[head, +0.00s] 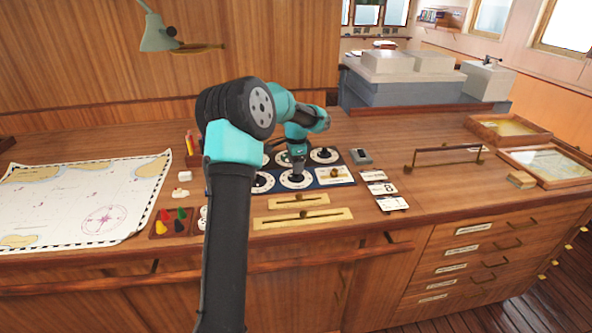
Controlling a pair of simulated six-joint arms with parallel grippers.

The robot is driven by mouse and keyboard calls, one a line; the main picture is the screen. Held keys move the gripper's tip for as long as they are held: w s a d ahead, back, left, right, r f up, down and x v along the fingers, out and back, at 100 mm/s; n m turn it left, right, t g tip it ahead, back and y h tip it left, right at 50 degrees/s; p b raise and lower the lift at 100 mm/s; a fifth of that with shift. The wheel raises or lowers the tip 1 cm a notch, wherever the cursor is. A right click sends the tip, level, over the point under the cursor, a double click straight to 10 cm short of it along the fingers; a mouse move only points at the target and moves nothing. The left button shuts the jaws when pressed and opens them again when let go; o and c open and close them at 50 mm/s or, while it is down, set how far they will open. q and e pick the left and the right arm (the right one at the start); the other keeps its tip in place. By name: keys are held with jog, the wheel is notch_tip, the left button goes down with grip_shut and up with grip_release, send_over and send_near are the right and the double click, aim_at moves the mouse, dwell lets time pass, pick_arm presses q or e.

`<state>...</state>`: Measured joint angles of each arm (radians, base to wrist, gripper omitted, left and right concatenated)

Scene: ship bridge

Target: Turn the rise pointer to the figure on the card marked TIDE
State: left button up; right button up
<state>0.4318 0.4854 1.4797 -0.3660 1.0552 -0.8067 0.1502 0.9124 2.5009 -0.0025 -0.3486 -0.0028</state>
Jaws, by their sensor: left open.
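A dark blue panel (349,183) with several round white dials lies on the wooden desk. Each dial that shows has a dark pointer or knob in its middle. My left gripper (297,172) points down at the front middle dial (285,182), at or just above its knob. The jaws are open; whether they touch the knob is hidden. My arm covers the panel's left part. Several white cards (383,189) lie in a column right of the panel; one shows a large figure like 8. The lettering is too small to tell which card reads TIDE or which dial is rise.
Two brass slider plates (325,215) lie in front of the panel. A chart (85,195) and a tray of coloured pieces (168,222) are at left. A small grey device (361,156), a brass rail (445,158) and framed trays (550,166) are at right.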

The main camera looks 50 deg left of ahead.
pick_arm(q)
jog(key=shift+f, duration=1.25)
jog(key=shift+c, duration=0.4)
jog(key=c, duration=0.9)
jog(key=shift+o, duration=0.2)
jog(key=shift+n, duration=0.5)
jog(key=n, duration=0.3)
jog(key=shift+n, duration=2)
